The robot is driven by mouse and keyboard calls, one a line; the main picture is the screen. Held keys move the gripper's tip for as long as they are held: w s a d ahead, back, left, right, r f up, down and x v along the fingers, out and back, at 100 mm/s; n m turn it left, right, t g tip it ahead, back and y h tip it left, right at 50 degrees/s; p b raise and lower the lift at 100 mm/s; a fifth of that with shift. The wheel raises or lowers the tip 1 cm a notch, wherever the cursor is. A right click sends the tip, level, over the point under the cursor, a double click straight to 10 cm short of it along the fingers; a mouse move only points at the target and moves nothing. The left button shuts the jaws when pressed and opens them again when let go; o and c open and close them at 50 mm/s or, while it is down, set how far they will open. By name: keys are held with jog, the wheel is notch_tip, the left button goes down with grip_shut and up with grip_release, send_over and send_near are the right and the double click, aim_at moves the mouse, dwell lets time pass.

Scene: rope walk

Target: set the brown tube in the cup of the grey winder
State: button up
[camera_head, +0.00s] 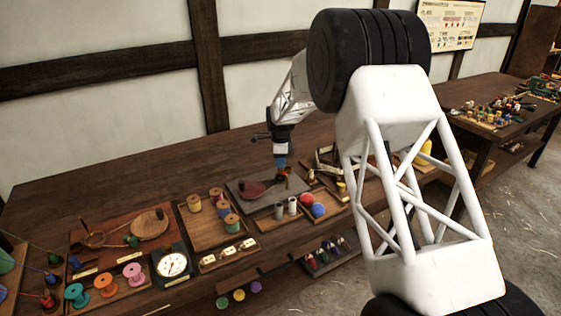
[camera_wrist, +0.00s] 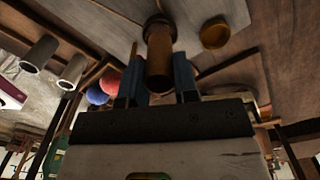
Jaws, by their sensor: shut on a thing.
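My gripper (camera_head: 281,162) is over the right part of the grey winder's flat base (camera_head: 240,184), on the long bench. In the wrist view its two blue fingers (camera_wrist: 159,75) are shut on the brown tube (camera_wrist: 159,50), one finger on each side. The tube's far end points toward the grey surface. A round, brownish-gold, cup-like piece (camera_wrist: 215,33) lies to the right of the tube in the wrist view, apart from it. A dark red piece (camera_head: 252,190) lies on the grey base. In the head view the tube is too small to make out clearly.
Two grey cylinders (camera_head: 292,206) stand in a wooden tray in front of the base. Red and blue balls (camera_head: 317,209) lie to the right. A tray of spools (camera_head: 213,204) is to the left. Wooden pieces crowd the right side. The bench behind is clear.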

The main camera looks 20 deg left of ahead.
jog(key=shift+f, duration=0.6)
jog(key=shift+f, duration=0.3)
jog(key=shift+f, duration=0.15)
dwell(0.8)
jog(key=o, duration=1.2)
jog(key=shift+r, duration=4.05)
jog(key=shift+d, duration=0.1)
